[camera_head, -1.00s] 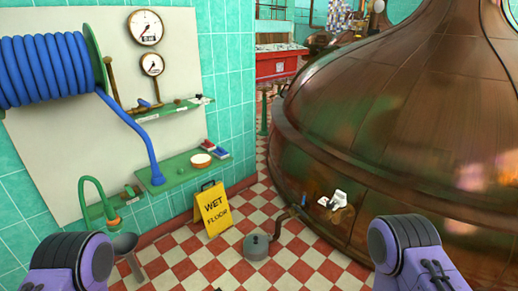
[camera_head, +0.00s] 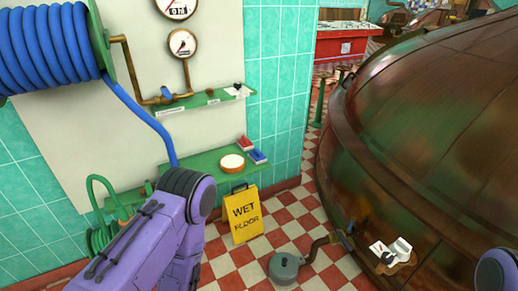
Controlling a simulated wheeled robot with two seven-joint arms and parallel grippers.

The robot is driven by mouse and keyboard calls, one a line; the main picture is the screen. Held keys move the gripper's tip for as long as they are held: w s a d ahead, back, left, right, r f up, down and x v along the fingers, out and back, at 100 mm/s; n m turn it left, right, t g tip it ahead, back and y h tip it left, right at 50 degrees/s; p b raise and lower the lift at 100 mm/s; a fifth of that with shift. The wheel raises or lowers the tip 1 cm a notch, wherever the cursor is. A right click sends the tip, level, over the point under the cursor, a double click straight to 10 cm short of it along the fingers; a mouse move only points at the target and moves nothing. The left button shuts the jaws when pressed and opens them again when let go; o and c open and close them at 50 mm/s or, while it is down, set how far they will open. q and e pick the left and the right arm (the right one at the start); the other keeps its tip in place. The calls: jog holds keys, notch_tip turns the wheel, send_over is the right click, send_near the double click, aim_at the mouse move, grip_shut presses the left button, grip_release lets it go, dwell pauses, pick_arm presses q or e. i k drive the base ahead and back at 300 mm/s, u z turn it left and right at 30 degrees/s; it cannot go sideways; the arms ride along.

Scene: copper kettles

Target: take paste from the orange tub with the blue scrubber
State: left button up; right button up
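The orange tub (camera_head: 232,168) is a low round tub with a pale top. It stands upright on the lower green shelf on the wall. The blue scrubber (camera_head: 258,156) is a small blue block at the shelf's right end, right of the tub and apart from it. A similar red block (camera_head: 245,143) lies just behind it. My purple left arm comes up from the bottom left and ends in view at a dark rounded joint, left of the tub. Only a bit of my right arm shows at the bottom right corner. Neither gripper's fingers are in view.
A yellow wet floor sign (camera_head: 243,217) stands below the shelf. A grey pot-like fitting (camera_head: 284,268) sits on the checkered floor. The big copper kettle (camera_head: 440,140) fills the right side. A blue hose reel (camera_head: 45,50) hangs at upper left.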

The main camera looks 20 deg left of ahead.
aim_at(257, 157)
jog(key=u, duration=0.45)
jog(key=i, duration=0.95)
jog(key=u, duration=0.65)
